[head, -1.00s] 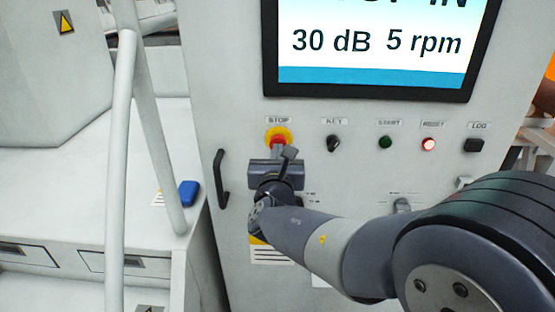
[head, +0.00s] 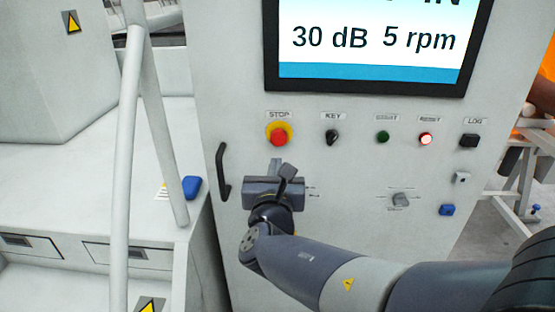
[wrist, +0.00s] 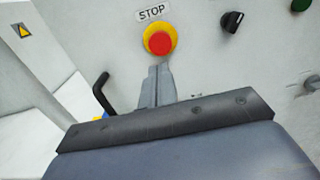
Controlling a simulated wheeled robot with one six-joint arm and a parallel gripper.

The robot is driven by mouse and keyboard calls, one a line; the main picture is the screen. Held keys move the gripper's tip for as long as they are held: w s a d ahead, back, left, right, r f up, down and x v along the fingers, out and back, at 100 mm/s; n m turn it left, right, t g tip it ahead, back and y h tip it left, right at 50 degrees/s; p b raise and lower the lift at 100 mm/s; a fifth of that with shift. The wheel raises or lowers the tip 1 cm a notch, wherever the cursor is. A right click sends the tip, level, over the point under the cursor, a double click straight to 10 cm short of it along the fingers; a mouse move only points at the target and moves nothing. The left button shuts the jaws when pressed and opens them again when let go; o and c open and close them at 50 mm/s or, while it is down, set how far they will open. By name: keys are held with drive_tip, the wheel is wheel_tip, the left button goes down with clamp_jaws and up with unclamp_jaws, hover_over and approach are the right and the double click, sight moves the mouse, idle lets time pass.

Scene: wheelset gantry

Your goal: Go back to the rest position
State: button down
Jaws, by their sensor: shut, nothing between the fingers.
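My gripper (head: 276,165) is in front of the control panel (head: 350,240), just below the red STOP button (head: 278,137) with its yellow collar. The fingers are shut together with nothing between them. In the wrist view the closed fingers (wrist: 156,84) point toward the panel below the STOP button (wrist: 159,43), which shows in full. The gripper looks apart from the button. My arm reaches in from the lower right and hides part of the lower panel.
Right of STOP are a key switch (head: 332,137), a green button (head: 383,137), a lit red button (head: 425,139) and a LOG button (head: 469,140). A black handle (head: 222,172) is close on the left. A pale railing (head: 128,170) stands further left. A display (head: 378,45) is above.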

drive_tip(key=s, duration=0.5)
idle(0.3)
